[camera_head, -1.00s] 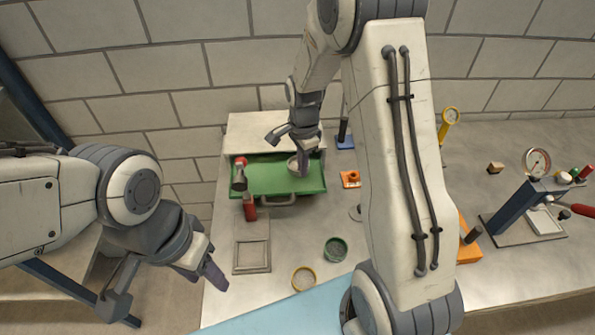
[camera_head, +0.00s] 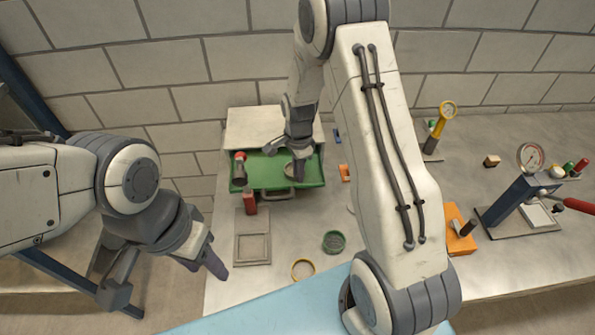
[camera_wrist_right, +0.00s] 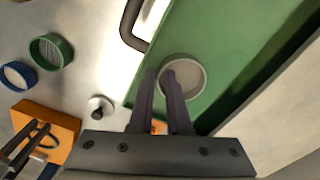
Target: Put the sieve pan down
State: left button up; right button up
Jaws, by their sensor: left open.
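The sieve pan (camera_head: 289,170) is a small round grey pan at the green tray, right of its middle. It also shows in the right wrist view (camera_wrist_right: 190,76), where it looks level over the green surface. My right gripper (camera_wrist_right: 161,76) is shut on its near rim, one finger inside the pan and one outside. In the head view the right gripper (camera_head: 298,172) points down at the pan. I cannot tell whether the pan touches the tray floor. My left gripper (camera_head: 170,285) is open and empty, off the left side of the bench.
The green tray (camera_head: 262,178) has a handle at its front. A red-topped grey item (camera_head: 239,168) is at its left end, a red bottle (camera_head: 250,203) in front. A green ring sieve (camera_head: 333,242), a yellow ring sieve (camera_head: 302,269) and a square frame (camera_head: 253,249) lie nearer.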

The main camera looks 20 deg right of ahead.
jog(key=shift+r, duration=0.15)
notch_tip(320, 180, up, 11)
jog(key=b, duration=0.3)
jog(key=s+a+r+n, duration=0.3)
jog(key=s+a+n, duration=0.1)
jog(key=a+n, duration=0.15)
jog(key=s+a+n, duration=0.3)
jog(key=s+n, duration=0.3)
jog(key=s, duration=0.1)
jog(key=s+a+r+n, duration=0.1)
jog(key=s+a+n, duration=0.3)
jog(key=s+n, duration=0.2)
jog(key=s+a+r+n+y, duration=0.1)
jog(key=s+a+n, duration=0.2)
jog(key=s+n, duration=0.3)
jog(key=s, duration=0.3)
jog(key=shift+s+a+n, duration=0.35)
